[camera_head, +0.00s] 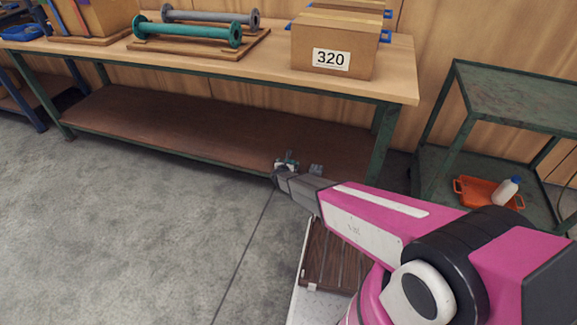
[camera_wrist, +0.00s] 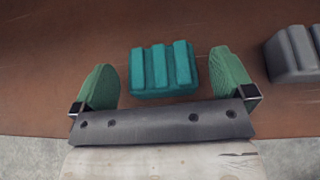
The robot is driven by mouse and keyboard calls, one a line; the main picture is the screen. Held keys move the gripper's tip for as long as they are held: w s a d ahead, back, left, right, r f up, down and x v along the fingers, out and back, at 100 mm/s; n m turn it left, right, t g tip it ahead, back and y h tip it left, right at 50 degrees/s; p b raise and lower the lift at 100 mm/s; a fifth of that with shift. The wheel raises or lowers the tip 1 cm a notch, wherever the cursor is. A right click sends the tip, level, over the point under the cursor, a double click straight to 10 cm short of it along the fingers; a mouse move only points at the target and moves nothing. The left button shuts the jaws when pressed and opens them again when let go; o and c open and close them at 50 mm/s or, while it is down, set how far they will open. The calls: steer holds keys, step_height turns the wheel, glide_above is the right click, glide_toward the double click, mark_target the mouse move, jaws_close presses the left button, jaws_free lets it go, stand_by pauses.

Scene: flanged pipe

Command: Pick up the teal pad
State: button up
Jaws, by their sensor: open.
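The teal pad (camera_wrist: 163,70) is a small ribbed block on a brown surface in the wrist view. My gripper (camera_wrist: 164,76) is open, with one green finger on each side of the pad and a gap visible on both sides. In the head view my gripper (camera_head: 287,166) is at the front edge of the bench's brown lower shelf (camera_head: 200,125). The pad is too small and too covered there to make out clearly.
A grey ribbed block (camera_wrist: 295,55) lies to the right of my gripper in the wrist view. The bench top (camera_head: 270,68) overhangs the shelf and carries a teal flanged pipe (camera_head: 185,30) and a box marked 320 (camera_head: 335,42). A green cart (camera_head: 500,100) stands at the right.

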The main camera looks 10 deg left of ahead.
steer(key=c, duration=0.9)
steer(key=shift+r, duration=0.15)
